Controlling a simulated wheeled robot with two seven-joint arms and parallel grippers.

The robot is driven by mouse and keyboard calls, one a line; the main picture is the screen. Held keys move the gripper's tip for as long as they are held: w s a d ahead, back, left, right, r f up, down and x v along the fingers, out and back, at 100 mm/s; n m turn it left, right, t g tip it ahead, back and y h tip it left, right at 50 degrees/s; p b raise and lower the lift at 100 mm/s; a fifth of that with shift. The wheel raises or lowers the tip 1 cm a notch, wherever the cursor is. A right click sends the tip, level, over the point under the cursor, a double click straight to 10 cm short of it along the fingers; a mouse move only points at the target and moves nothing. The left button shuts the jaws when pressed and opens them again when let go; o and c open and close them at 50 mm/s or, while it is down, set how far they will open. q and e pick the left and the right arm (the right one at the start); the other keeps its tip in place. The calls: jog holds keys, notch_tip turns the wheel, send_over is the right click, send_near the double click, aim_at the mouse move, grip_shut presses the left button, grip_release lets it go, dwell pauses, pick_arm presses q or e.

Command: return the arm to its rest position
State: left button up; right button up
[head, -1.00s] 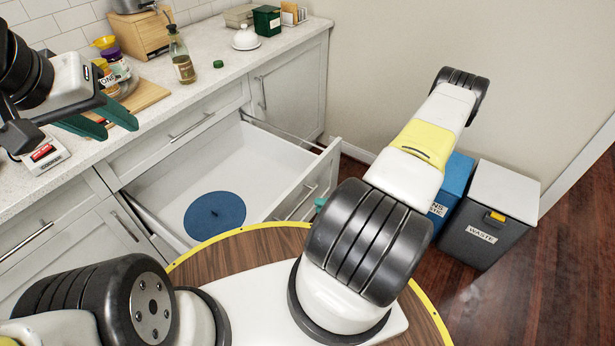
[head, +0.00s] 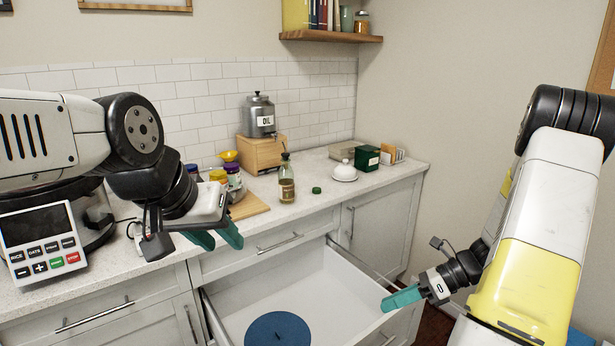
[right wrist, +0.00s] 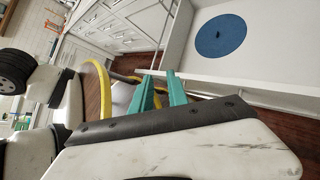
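My left gripper (head: 222,238) is in the head view in front of the counter, left of the open drawer. Its two teal fingers are apart with nothing between them. My right gripper (head: 390,302) is at the right, by the front right part of the open drawer, with its fingers seen edge-on. In the right wrist view the right gripper (right wrist: 161,88) has its teal fingers apart and empty. My right arm (head: 535,270) is raised along the right side of the head view.
The open drawer (head: 315,285) holds a blue round lid (head: 278,330). A wall shelf (head: 330,37) hangs above.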

jog(key=s+a+r+n+t+h, duration=0.2)
jog(key=s+r+n+h, duration=0.1)
jog(key=r+n, duration=0.5)
jog(key=s+a+r+n+t+h, duration=0.2)
jog(key=s+r+n+h, duration=0.1)
jog(key=r+n, duration=0.6)
jog(key=s+a+r+n+t+h, duration=0.1)
jog(key=s+a+r+n+h, duration=0.1)
jog(key=r+n, duration=0.6)
jog(key=s+n+h, duration=0.1)
jog(key=s, duration=0.1)
jog(key=shift+s+r+t, duration=0.35)
jog(key=shift+t, duration=0.05)
